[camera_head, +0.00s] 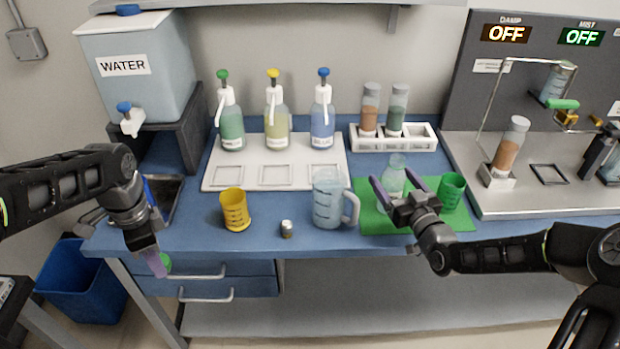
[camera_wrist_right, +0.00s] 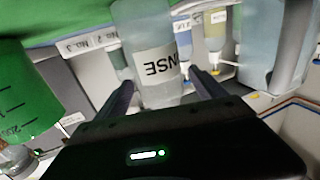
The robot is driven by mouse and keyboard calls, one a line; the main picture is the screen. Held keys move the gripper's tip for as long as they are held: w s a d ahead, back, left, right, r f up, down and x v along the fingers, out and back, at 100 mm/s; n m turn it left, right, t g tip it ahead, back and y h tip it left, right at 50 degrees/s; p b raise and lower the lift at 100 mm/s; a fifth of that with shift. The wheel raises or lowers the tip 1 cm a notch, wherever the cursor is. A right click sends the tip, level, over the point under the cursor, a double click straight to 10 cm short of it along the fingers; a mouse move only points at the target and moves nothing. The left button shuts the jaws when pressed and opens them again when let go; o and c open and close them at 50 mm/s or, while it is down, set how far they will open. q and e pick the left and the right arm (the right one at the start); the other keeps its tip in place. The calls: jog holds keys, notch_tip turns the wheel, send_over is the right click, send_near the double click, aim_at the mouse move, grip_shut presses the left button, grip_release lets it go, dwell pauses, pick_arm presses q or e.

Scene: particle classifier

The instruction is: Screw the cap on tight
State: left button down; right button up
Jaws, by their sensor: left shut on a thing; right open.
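A translucent bottle (camera_head: 393,177) stands on the green mat (camera_head: 372,222). In the right wrist view the bottle (camera_wrist_right: 155,60) has a label of which "NSE" can be read. My right gripper (camera_head: 403,190) is open, with its fingers on either side of the bottle and a gap showing beside it. My left gripper (camera_head: 157,262) is low at the left, in front of the table's edge. It is shut on a small green thing that looks like a cap (camera_head: 166,263), mostly hidden by a finger.
A green cup (camera_head: 451,191) stands close right of the bottle. A clear jug (camera_head: 328,199), a small metal-topped jar (camera_head: 287,229) and a yellow cup (camera_head: 235,209) stand to the left. Pump bottles stand on a white tray (camera_head: 215,182) behind. A blue bin (camera_head: 85,283) is below left.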

aim_at(398, 164)
jog(key=shift+c, duration=0.4)
grip_shut()
dwell(0.9)
jog(key=shift+r, duration=0.25)
pick_arm(q)
jog(key=shift+f+b, duration=0.5)
pick_arm(e)
jog(key=shift+r, duration=4.7)
jog(key=c, duration=0.5)
grip_release()
jog(key=shift+c, duration=0.2)
grip_shut()
